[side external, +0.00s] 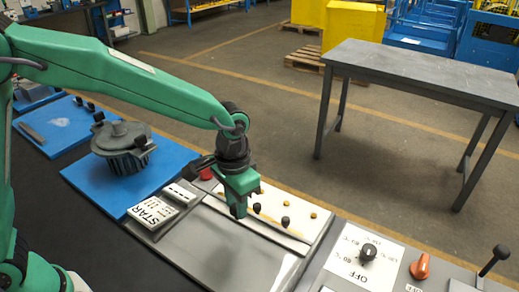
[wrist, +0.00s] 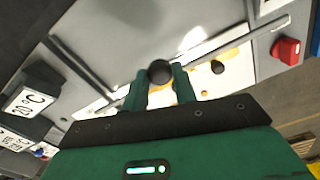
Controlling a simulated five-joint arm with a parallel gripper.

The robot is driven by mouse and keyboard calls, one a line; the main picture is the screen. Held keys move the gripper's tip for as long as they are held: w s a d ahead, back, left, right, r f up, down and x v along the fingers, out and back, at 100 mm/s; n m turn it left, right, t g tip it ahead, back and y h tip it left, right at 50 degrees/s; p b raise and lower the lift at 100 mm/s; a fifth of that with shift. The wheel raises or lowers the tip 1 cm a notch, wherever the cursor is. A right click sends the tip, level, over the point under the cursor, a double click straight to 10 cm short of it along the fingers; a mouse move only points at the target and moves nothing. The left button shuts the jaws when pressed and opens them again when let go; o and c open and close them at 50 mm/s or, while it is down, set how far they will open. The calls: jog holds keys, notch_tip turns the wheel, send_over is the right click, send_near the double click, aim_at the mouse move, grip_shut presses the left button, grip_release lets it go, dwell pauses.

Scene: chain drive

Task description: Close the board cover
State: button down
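A white board (side external: 305,216) with yellow marks and two round black knobs lies to the right of a flat grey panel (side external: 225,255) in the side view. I cannot tell for sure which part is the board cover. My gripper (side external: 238,211) points down at the board's left part, close beside the nearer-left black knob (side external: 256,207). In the wrist view my gripper (wrist: 160,76) has its two green fingers apart, with one black knob (wrist: 160,71) showing between the tips. The other black knob (wrist: 217,67) is to the right. Contact with either knob cannot be made out.
A START label block (side external: 155,211) and a blue plate (side external: 95,185) with a dark motor housing (side external: 122,148) are to the left. A panel with a black dial (side external: 368,251), an orange knob (side external: 420,266) and a lever (side external: 495,258) is to the right. A red button (wrist: 287,50) also shows.

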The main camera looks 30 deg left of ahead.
jog(key=shift+w, duration=0.1)
jog(key=w, duration=1.6)
jog(key=shift+w, duration=0.35)
jog(key=c, duration=1.1)
grip_release()
jog(key=shift+r, duration=0.15)
notch_tip(320, 180, up, 8)
jog(key=shift+f, duration=0.25)
